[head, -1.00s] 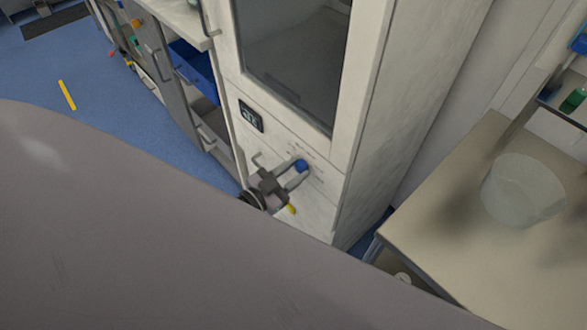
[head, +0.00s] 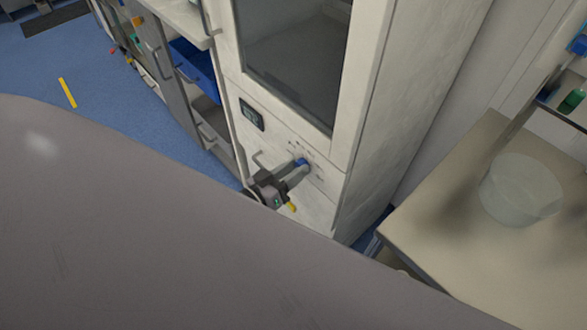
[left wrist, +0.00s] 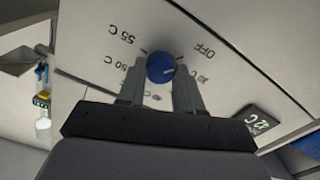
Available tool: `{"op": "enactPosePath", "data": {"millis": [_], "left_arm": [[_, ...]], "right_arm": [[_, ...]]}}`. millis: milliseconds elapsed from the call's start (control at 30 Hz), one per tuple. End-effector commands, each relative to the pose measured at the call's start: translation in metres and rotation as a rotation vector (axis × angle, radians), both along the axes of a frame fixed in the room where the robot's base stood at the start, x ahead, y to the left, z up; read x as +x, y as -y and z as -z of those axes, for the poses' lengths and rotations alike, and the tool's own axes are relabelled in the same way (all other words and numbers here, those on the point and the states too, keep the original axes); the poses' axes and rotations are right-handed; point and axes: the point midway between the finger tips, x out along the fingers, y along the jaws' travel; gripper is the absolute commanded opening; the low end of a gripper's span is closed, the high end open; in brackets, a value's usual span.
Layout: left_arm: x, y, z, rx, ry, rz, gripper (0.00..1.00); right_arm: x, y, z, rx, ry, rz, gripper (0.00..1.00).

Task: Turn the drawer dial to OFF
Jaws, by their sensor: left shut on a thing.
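The blue drawer dial (head: 302,161) is on the front panel of a tall white cabinet (head: 388,90), below its glass window. In the left wrist view the dial (left wrist: 160,67) is a round blue knob with a small white mark towards the right, roughly facing the partly hidden 30 C label. The OFF label (left wrist: 204,50) lies up and right of the dial, and 55 C (left wrist: 125,33) up and left. My left gripper (head: 300,169) is shut on the dial, a finger on each side; it also shows in the left wrist view (left wrist: 160,82). My right gripper is not in view.
A small dark display (head: 251,115) sits on the panel left of the dial. A drawer handle (head: 268,163) is close to my left gripper. A beige table (head: 445,240) with a translucent tub (head: 521,190) stands at the right. Blue floor is open at the left.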

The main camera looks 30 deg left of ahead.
Motion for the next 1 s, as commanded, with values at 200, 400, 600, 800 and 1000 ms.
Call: {"op": "enactPosePath", "data": {"millis": [200, 400, 600, 800, 1000], "left_arm": [[0.000, 0.000, 0.000, -0.011, -0.005, -0.001, 0.04], [0.000, 0.000, 0.000, -0.011, -0.005, -0.001, 0.04], [0.000, 0.000, 0.000, -0.010, -0.004, -0.001, 0.60], [-0.001, 0.000, 0.000, -0.008, -0.003, -0.001, 0.60], [-0.019, -0.006, 0.001, -0.007, -0.006, 0.000, 0.60]], "right_arm": [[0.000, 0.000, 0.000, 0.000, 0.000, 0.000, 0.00], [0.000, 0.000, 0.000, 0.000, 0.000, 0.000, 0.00], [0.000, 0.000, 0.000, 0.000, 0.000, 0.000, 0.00], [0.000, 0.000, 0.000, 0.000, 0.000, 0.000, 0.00], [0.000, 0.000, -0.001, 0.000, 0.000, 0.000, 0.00]]}}
